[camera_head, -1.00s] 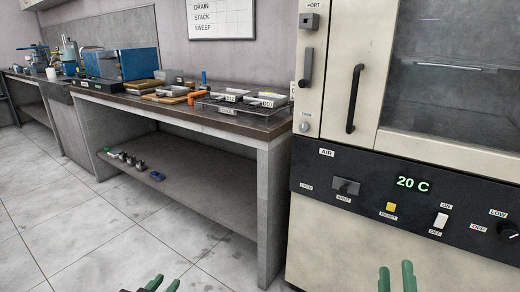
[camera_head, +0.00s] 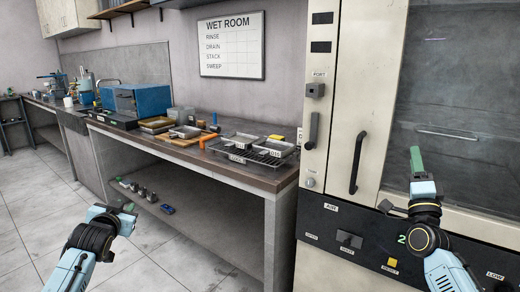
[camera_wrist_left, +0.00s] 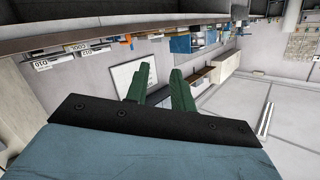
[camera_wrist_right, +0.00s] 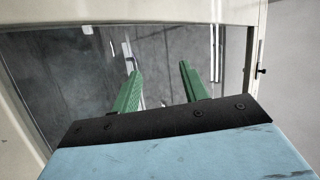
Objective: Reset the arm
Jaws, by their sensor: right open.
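My left gripper (camera_head: 127,207) is at the lower left of the head view, in front of the bench's lower shelf. In the left wrist view its two green fingers (camera_wrist_left: 160,80) stand apart with nothing between them. My right gripper (camera_head: 404,182) is raised in front of the oven-like cabinet (camera_head: 323,120) at the right. In the right wrist view its green fingers (camera_wrist_right: 160,75) are wide apart and empty, with the cabinet's glass door (camera_wrist_right: 60,75) behind them. I cannot tell the gap between fingers and door.
A long bench (camera_head: 235,181) holds a wire rack (camera_head: 262,158) with metal trays, wooden-coloured trays and a blue box (camera_head: 140,99). The cabinet has a dark door handle (camera_head: 357,163) and a control panel (camera_head: 325,228). Small items lie on the lower shelf. The floor (camera_head: 35,225) at left is clear.

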